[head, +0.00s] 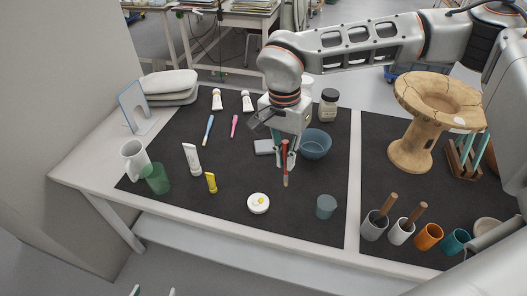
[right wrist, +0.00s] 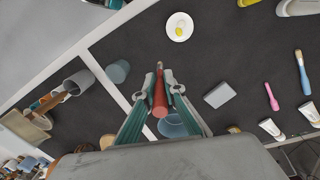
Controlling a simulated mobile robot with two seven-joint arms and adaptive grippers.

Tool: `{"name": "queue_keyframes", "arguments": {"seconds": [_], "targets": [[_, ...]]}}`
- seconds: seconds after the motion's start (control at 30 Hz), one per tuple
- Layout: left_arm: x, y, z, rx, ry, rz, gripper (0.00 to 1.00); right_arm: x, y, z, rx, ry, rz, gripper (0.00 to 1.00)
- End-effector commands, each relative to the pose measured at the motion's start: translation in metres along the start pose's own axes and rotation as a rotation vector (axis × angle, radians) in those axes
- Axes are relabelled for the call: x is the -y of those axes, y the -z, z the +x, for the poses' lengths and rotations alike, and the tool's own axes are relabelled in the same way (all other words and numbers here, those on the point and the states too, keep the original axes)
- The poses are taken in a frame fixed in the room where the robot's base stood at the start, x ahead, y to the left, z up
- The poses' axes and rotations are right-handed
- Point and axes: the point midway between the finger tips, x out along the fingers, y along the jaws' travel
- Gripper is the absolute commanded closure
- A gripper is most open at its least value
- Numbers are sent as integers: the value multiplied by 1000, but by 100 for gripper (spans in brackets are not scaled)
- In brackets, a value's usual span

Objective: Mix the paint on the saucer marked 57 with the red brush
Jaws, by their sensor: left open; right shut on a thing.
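A small white saucer (head: 251,207) lies on the dark mat, with a yellow dab of paint on it. It also shows at the top of the right wrist view (right wrist: 171,23). No number can be read on it. My right gripper (head: 284,160) is shut on the red brush (head: 286,174), which points down, behind and to the right of the saucer. In the right wrist view the brush (right wrist: 160,95) sits between the fingers, its tip apart from the saucer. My left gripper (head: 153,292) is open and empty at the bottom edge, in front of the table; only its fingertips show.
A blue bowl (head: 315,144) and a grey block (head: 264,147) are close to my right gripper. A blue-grey cup (head: 326,206) stands right of the saucer. Paint tubes (head: 192,160), a green cup (head: 155,179) and a white jug (head: 133,160) stand left. The mat around the saucer is clear.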

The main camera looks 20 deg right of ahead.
Motion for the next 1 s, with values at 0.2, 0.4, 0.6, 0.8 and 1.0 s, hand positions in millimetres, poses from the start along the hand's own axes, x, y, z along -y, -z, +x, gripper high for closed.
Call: {"name": "queue_keyframes", "arguments": {"seconds": [0.2,0.4,0.6,0.8,1.0], "targets": [[-8,-3,-16,28,-14,-11,41,22,-14,-11,65,-53,565,100],[-6,8,-20,19,-15,-17,41,34,-25,-13,132,-89,996,100],[-4,14,-20,13,-13,-18,41,40,-31,-12,174,-101,1233,100],[-6,9,-19,21,-14,-19,41,42,-32,-9,185,-102,1296,100],[-8,-1,-15,27,-16,-19,41,43,-32,3,184,-103,1295,100]]}}
